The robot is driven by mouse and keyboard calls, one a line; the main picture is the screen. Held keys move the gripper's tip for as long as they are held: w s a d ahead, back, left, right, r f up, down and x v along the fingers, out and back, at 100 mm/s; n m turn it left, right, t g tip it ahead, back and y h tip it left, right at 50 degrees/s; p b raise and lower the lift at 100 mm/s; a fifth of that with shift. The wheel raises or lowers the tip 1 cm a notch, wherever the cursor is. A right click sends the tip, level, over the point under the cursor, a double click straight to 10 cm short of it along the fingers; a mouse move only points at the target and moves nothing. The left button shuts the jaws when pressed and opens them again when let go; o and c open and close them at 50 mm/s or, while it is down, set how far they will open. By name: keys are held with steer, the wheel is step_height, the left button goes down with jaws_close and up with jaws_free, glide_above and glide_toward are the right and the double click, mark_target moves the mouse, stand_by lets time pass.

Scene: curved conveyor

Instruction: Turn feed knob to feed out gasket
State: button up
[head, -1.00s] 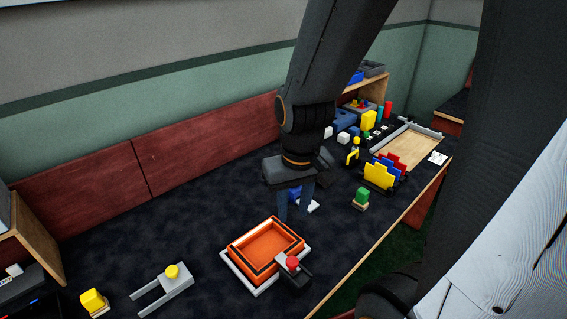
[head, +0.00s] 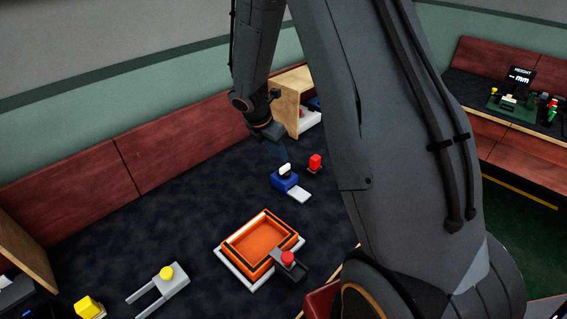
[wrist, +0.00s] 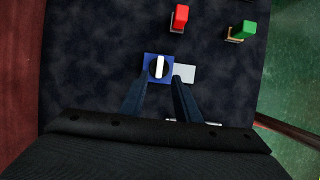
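The feed knob is a white bar handle (head: 285,168) on a black disc, on a blue block (head: 283,181). A pale flat plate (head: 299,195) juts out beside the block. In the wrist view the white handle (wrist: 159,66) stands lengthwise on the blue block (wrist: 149,75), with the pale plate (wrist: 185,73) to its right. My gripper (head: 282,156) is above and behind the knob in the head view. In the wrist view my gripper (wrist: 162,80) is open and empty, its fingertips near the knob but not clasping it. I see no gasket on the plate.
An orange tray (head: 262,238) sits in front. My arm hides the right of the table.

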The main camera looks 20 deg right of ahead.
mark_target(285, 166)
steer(key=shift+p+x, duration=0.7)
steer(key=shift+x, duration=3.15)
steer(key=shift+w, duration=0.1)
jaws_close()
